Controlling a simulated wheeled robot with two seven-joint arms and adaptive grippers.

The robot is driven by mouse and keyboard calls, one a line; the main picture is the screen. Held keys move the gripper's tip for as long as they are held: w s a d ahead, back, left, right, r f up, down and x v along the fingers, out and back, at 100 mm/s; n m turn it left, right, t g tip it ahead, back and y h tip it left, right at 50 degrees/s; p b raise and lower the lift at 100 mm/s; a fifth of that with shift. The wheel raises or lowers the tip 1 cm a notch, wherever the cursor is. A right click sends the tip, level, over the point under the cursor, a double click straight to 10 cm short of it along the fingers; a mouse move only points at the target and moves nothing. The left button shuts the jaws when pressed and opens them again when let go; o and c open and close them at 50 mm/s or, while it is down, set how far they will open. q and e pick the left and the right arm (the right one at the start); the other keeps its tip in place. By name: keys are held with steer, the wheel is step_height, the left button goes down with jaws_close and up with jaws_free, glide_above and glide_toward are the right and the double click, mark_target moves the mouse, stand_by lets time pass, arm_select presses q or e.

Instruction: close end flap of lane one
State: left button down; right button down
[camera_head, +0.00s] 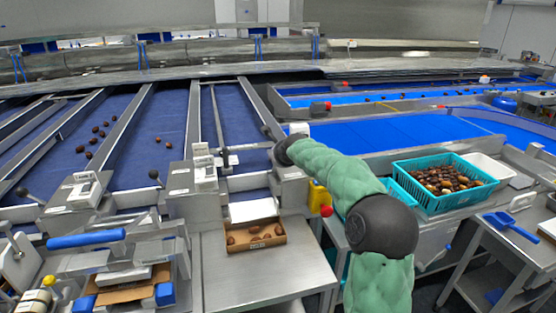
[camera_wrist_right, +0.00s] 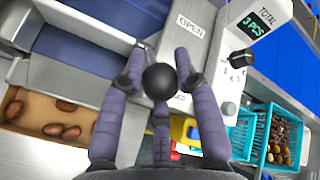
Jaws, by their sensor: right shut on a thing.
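In the right wrist view, the purple fingers of my right gripper (camera_wrist_right: 160,66) are shut around a black ball knob (camera_wrist_right: 160,82). The knob is beside a grey control box (camera_wrist_right: 205,45) with an OPEN label. A second label is partly covered by the fingers. A pale plate (camera_head: 253,210) sits at that lane's end, above a cardboard box (camera_head: 255,236). I cannot clearly make out the flap. My left gripper is out of view.
The cardboard box holds a few dates on a steel table (camera_head: 220,275). A turquoise basket (camera_head: 432,203) full of dates stands to the right, with a white tray (camera_head: 488,168) behind it. A blue scoop (camera_head: 510,226) lies on the right table. Other lanes with similar knobs lie left.

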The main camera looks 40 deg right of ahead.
steer(key=shift+a+f, duration=0.2)
steer(key=shift+f, duration=0.1)
steer(key=c, duration=0.9)
jaws_free()
steer(key=shift+c, duration=0.2)
steer(key=shift+o, duration=0.2)
steer(key=shift+w+a+r, duration=0.1)
steer(key=shift+r, duration=0.1)
steer(key=shift+s+r, duration=0.35)
steer(key=v, duration=1.1)
steer(key=shift+a, duration=0.15)
